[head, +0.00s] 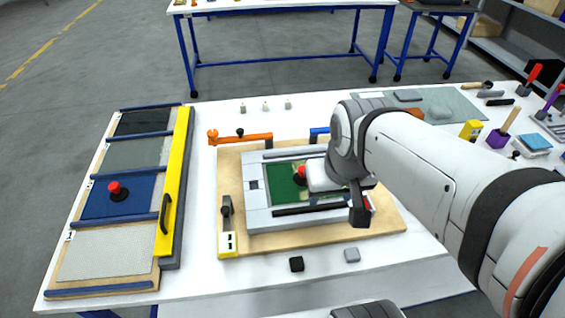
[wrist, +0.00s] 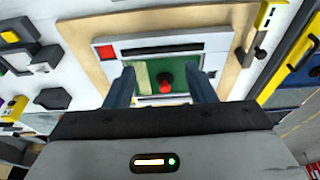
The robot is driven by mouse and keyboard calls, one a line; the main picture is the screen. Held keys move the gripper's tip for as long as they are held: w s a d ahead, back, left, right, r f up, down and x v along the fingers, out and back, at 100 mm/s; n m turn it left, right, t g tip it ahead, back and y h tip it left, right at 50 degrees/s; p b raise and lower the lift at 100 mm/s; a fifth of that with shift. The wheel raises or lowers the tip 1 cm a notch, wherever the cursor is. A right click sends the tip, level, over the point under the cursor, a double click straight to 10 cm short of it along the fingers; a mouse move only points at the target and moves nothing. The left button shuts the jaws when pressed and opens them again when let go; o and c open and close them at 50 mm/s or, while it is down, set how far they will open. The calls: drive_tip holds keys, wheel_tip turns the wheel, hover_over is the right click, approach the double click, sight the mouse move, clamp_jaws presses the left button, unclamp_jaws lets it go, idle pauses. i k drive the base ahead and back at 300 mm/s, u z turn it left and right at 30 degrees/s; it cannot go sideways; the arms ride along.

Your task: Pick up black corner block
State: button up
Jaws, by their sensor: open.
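A small black block (head: 296,264) lies on the white table near its front edge, in front of the wooden board, in the head view. It looks like the black corner block, though it is too small to tell its exact shape. I cannot make it out in the wrist view. My gripper (wrist: 163,88) is open, with its two fingers spread and nothing between them. It is above the framed green panel (wrist: 188,72) with its red knob (wrist: 166,86). In the head view my arm hides part of that panel's right side.
A grey block (head: 352,255) lies to the right of the black one. The wooden board (head: 385,226) carries the grey frame (head: 258,215). A rack of panels with a yellow bar (head: 175,175) stands at the left. Tools and boxes lie at the right. The front table strip is mostly clear.

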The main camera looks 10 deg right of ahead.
sight(297, 264)
drive_tip(key=u, duration=0.1)
drive_tip(key=k, duration=0.5)
drive_tip(key=z, duration=0.65)
drive_tip(key=k, duration=0.95)
drive_tip(key=u, duration=0.45)
drive_tip(key=i, duration=1)
drive_tip(key=u, duration=0.1)
drive_tip(key=k, duration=0.1)
